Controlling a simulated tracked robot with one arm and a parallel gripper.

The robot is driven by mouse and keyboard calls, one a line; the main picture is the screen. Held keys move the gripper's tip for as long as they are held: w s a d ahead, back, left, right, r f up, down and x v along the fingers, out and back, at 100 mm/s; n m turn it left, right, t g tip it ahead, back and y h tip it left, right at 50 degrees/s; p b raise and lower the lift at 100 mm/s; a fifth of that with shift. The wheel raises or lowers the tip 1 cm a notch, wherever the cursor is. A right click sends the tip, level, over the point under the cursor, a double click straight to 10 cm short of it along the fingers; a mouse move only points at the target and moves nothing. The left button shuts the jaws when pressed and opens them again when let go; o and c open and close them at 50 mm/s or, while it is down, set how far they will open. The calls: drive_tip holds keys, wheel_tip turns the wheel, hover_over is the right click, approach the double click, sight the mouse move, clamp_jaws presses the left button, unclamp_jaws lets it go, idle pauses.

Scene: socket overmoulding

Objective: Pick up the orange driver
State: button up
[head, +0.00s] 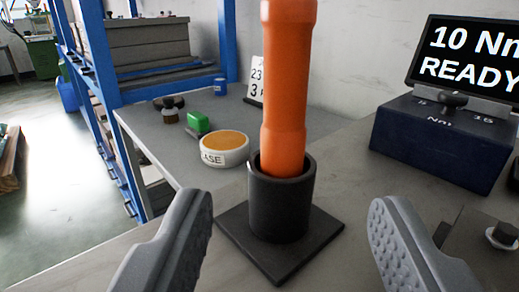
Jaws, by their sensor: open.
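The orange driver (287,90) stands upright in a black cylindrical holder (281,206) with a square base plate. Its upper end runs out of the top of the picture and its lower end is hidden inside the holder. My gripper (290,225) is open, with one grey finger to the left and one to the right of the holder in the picture. Neither finger touches the driver or the holder as far as I can see.
A dark blue torque box (440,142) with a screen reading "10 Nm READY" (466,58) stands at the right. A white tub of orange grease (224,149), a green item (197,121) and a number card (256,82) sit behind left. A blue-framed rack (97,95) stands at the left.

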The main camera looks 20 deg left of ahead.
sight(285, 121)
drive_tip(key=b+x, duration=0.1)
drive_tip(key=x, duration=0.7)
drive_tip(key=shift+a, duration=0.1)
drive_tip(key=shift+b+x, duration=0.95)
drive_tip(key=shift+x, duration=1.3)
drive_tip(key=shift+w+f, duration=0.1)
drive_tip(key=shift+w, duration=0.15)
clamp_jaws()
